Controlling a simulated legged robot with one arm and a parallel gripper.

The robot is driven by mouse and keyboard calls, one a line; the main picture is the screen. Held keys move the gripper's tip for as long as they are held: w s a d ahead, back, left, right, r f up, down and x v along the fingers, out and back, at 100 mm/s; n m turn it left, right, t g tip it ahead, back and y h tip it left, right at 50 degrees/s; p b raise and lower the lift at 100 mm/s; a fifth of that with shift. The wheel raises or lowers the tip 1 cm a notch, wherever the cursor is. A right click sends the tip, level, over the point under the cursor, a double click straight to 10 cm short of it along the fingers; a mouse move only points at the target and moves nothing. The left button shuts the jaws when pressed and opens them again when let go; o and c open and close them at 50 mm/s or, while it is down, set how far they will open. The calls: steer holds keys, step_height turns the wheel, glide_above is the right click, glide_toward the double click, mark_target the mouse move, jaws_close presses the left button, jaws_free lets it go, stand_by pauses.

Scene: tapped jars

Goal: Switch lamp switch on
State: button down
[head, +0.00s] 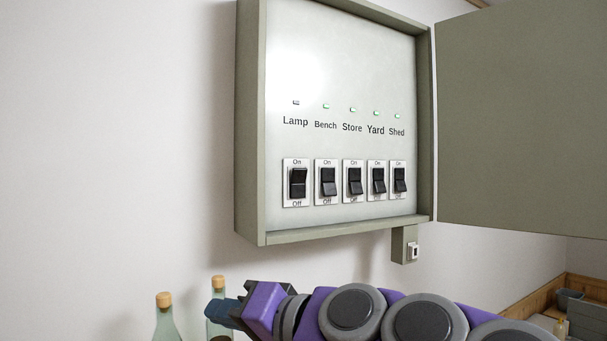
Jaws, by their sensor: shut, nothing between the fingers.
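The lamp switch (298,184) is a black rocker on a white plate marked On above and Off below. It is the leftmost of a row in an open wall box. Its rocker sits differently from the others, and the small indicator (296,103) above the "Lamp" label is dark. My gripper (216,309) is low in the view, below and left of the box. It is shut and empty, apart from the switch, with its tips pointing left.
The box door (520,120) stands open at right. Corked bottles (165,322) stand near my gripper. A small outlet box (405,245) hangs below.

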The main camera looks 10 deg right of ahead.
steer(key=w+d+r+m+t+p, duration=0.1)
steer(key=w+d+r+m+t, duration=0.45)
steer(key=d+r, duration=0.35)
steer(key=w+d+r+m+t+h, duration=0.2)
steer(key=w+d+m, duration=0.2)
steer(key=d, duration=0.2)
steer(key=w+d+r+m+t+h, duration=0.1)
steer(key=w+d+m+t+h, duration=0.1)
steer(key=d, duration=0.4)
steer(key=shift+w+r+m+h+p, duration=0.4)
steer(key=shift+w+m+h, duration=0.4)
steer(key=shift+w, duration=0.45)
steer(key=shift+a, duration=0.15)
steer(key=p, duration=0.3)
glide_toward(299, 175)
steer(key=shift+x, duration=3.5)
steer(key=shift+f, duration=0.1)
